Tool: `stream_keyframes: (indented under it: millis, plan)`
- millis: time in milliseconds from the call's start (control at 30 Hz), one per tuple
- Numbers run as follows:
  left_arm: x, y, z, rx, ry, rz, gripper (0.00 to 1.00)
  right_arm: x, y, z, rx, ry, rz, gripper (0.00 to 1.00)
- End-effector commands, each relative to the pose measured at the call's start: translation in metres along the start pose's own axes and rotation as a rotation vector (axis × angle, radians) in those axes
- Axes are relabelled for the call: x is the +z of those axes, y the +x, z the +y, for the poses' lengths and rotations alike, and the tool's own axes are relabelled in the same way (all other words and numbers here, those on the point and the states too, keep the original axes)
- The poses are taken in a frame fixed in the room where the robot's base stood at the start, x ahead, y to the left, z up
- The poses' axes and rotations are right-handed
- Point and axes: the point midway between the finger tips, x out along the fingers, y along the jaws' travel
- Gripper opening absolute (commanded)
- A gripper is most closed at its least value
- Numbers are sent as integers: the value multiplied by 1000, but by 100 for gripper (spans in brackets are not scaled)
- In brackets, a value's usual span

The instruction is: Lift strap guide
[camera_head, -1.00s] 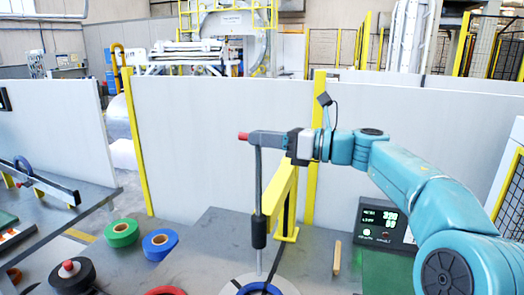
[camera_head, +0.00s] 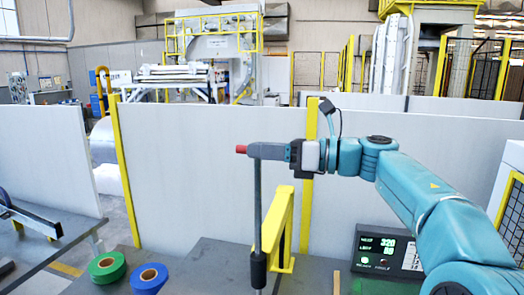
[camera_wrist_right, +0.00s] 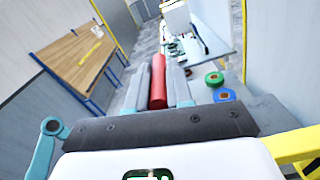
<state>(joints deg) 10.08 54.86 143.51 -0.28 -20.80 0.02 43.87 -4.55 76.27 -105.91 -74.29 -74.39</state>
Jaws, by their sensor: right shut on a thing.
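The strap guide appears to be the thin grey upright rod (camera_head: 257,205) with a red end piece (camera_head: 241,149) at its top. My right gripper (camera_head: 262,151) is shut on the red piece, whose tip sticks out to the left of the fingers. In the right wrist view the red piece (camera_wrist_right: 158,82) lies between the two grey fingers. The rod hangs straight down to a black sleeve (camera_head: 258,268) near the bottom edge. What is below the sleeve is mostly cut off. My left gripper is not in view.
A yellow bracket (camera_head: 285,225) stands close to the right of the rod. A green roll (camera_head: 107,267) and a blue roll (camera_head: 149,278) lie on the table to the left. A display box (camera_head: 386,250) stands to the right. White panels (camera_head: 200,170) close off the back.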

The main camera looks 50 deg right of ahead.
Motion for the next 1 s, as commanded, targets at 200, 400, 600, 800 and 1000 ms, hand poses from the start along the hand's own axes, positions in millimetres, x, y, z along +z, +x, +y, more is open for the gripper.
stream_keyframes:
  millis: [200, 400, 600, 800, 1000]
  plan:
    - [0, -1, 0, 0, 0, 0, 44, 7, -1, 2, -1, -6, -15, 44]
    - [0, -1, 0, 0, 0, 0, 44, 5, 0, 1, -1, -4, -11, 44]
    - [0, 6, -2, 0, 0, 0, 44, 2, -12, -2, -6, -3, -10, 44]
    - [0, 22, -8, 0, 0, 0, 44, -1, -60, -2, -12, -6, -8, 44]
    - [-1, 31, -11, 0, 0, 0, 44, 1, -111, -1, -10, -6, -9, 44]
